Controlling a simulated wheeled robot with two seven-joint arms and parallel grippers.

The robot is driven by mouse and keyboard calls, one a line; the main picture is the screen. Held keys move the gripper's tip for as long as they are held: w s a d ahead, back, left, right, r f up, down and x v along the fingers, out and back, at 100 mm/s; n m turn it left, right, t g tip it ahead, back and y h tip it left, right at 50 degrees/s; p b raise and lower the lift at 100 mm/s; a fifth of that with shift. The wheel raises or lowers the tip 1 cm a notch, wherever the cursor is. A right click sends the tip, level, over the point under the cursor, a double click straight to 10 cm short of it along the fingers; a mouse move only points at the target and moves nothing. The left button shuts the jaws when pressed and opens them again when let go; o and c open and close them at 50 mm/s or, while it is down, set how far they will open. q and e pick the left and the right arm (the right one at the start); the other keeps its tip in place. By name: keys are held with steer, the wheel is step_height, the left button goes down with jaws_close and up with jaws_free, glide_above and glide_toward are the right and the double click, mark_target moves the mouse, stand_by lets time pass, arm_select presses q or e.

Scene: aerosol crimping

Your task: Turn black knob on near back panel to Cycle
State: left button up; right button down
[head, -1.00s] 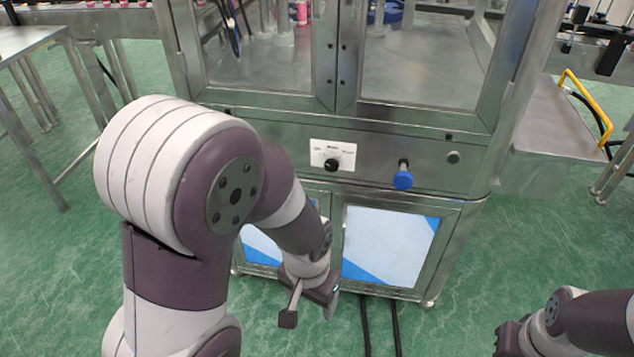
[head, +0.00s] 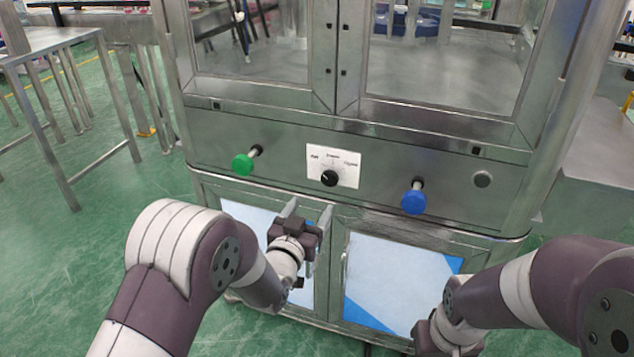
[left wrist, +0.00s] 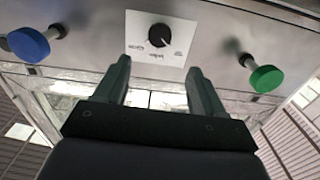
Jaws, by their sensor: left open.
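The black knob (head: 329,178) sits on a white label plate (head: 347,168) on the steel panel. Its pale mark seems to point toward the plate's left label; the small print is hard to read. My left gripper (head: 308,208) is open and empty, just below and left of the knob, its fingers raised toward the panel. In the left wrist view, which is upside down, the knob (left wrist: 162,38) shows beyond and between the two open fingers (left wrist: 160,72), apart from them. My right gripper (head: 440,338) is low at the bottom edge; its fingers are not clear.
A green button (head: 243,164) is left of the knob and a blue button (head: 414,197) right of it, both sticking out. Glass doors stand above, lower cabinet doors below. A steel table (head: 50,45) stands at the left.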

mark_target(329, 179)
arm_select(q)
steer(key=b+x, duration=0.1)
steer(key=x, duration=1)
steer(key=shift+w+d+f, duration=0.1)
steer(key=shift+w+f, duration=0.05)
steer(key=shift+w, duration=0.05)
steer(key=c, duration=1.1)
steer(key=shift+o, duration=0.2)
